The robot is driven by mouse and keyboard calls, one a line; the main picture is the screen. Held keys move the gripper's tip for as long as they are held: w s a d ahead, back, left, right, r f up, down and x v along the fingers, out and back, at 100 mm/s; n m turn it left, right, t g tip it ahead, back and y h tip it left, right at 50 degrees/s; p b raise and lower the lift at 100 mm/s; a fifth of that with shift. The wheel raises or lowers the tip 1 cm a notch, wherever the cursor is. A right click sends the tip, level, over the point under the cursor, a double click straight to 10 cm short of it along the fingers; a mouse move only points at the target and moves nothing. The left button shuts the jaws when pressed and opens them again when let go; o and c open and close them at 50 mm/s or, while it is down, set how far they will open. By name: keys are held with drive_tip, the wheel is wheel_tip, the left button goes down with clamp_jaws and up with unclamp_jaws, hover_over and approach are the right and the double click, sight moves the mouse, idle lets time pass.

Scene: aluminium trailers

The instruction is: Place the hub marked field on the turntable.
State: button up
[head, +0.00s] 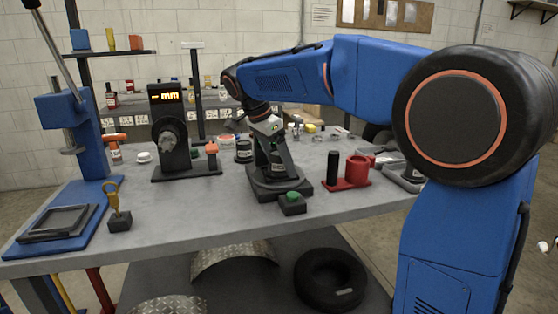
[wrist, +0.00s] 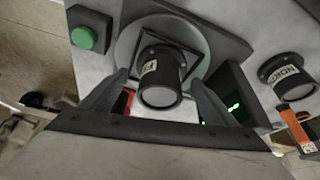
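A dark hub (wrist: 160,92) with a white label stands on the turntable's round grey plate (wrist: 128,45); only part of its label shows, too little to read. In the head view this hub (head: 278,160) is partly hidden by my fingers above the turntable's dark base (head: 262,188). My gripper (wrist: 158,78) is open, with one finger on each side of the hub and a gap on both sides. It reaches down over the turntable in the head view (head: 270,150). A second dark hub (wrist: 288,77), its label reading like NORTH, stands apart on the bench (head: 244,151).
A green button box (head: 292,203) sits in front of the turntable. A gauge with an orange mm display (head: 168,120) stands left, a red holder (head: 356,172) right. A lever press (head: 75,130) and a yellow-handled tool (head: 116,205) occupy the bench's left end.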

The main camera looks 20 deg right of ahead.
drive_tip(key=shift+r, duration=0.1)
drive_tip(key=v, duration=1.2)
drive_tip(key=s+d+f+n+t+y, duration=0.1)
drive_tip(key=s+d+f+n, duration=0.35)
drive_tip(key=s, duration=0.35)
drive_tip(key=s+d+f+n+y, duration=0.2)
drive_tip(key=s+d+f+n, duration=0.25)
drive_tip(key=s, duration=0.35)
drive_tip(key=s+d+f+n+t, duration=0.1)
drive_tip(key=s+f+n, duration=0.2)
drive_tip(key=s+f, duration=0.5)
drive_tip(key=s+d+f+n+t+y, duration=0.1)
drive_tip(key=s+f+n, duration=0.2)
drive_tip(key=s+f, duration=0.5)
wheel_tip(320, 180, down, 3)
drive_tip(key=shift+s+d+t, duration=0.2)
drive_tip(key=shift+t, duration=0.2)
